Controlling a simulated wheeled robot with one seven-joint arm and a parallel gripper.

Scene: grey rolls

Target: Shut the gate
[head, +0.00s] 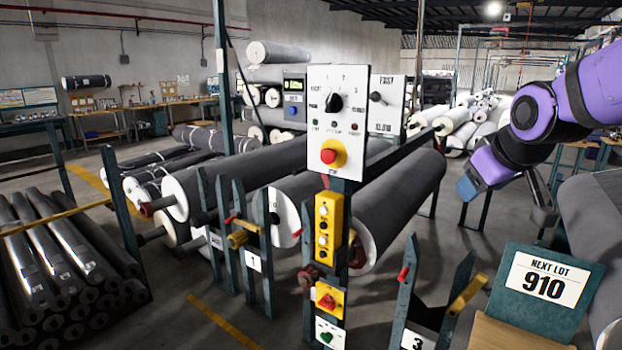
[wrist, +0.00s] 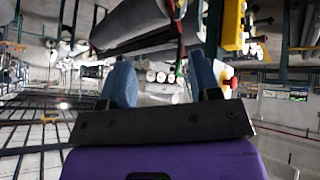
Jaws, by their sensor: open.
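No part is clearly recognisable as the gate. The likeliest candidates are low teal frames with red-tipped levers and yellow pieces: one with plate 1 (head: 253,262) left of the control post, and one with plate 3 (head: 417,341) at the bottom, cut off by the picture edge. I cannot tell whether either is open or shut. My purple arm reaches in from the right, its blue end high above and right of the plate 3 frame. In the wrist view my gripper (wrist: 161,75) is open, its two blue fingers apart with nothing between them.
A control panel (head: 337,105) with a red button stands mid-view, above a yellow button box (head: 328,229). Large grey rolls (head: 398,208) lie behind it. A NEXT LOT 910 sign (head: 545,284) stands at lower right. Dark rolls (head: 60,255) fill a left rack. Floor shows at lower left.

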